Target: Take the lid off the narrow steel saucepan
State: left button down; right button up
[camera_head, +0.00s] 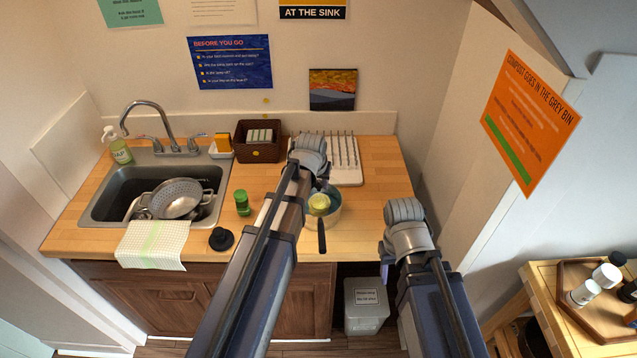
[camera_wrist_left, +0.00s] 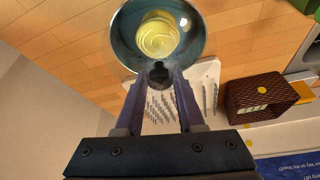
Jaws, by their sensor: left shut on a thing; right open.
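The steel saucepan (camera_head: 333,216) stands on the wooden counter, its dark handle pointing toward me. I cannot tell whether the lid touches the rim or is raised. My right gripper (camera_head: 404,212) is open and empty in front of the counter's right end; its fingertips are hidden.
A white drying rack (camera_head: 345,160) and a brown basket (camera_head: 257,141) stand behind the pan. The sink (camera_head: 115,197) holds a colander (camera_head: 174,199). Counter right of the pan is clear.

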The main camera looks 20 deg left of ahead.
aim_at(319, 185)
pick_arm(q)
jog(key=shift+r, duration=0.1)
notch_tip(319, 185, up, 6)
jog(key=p, duration=0.6)
dwell(0.4)
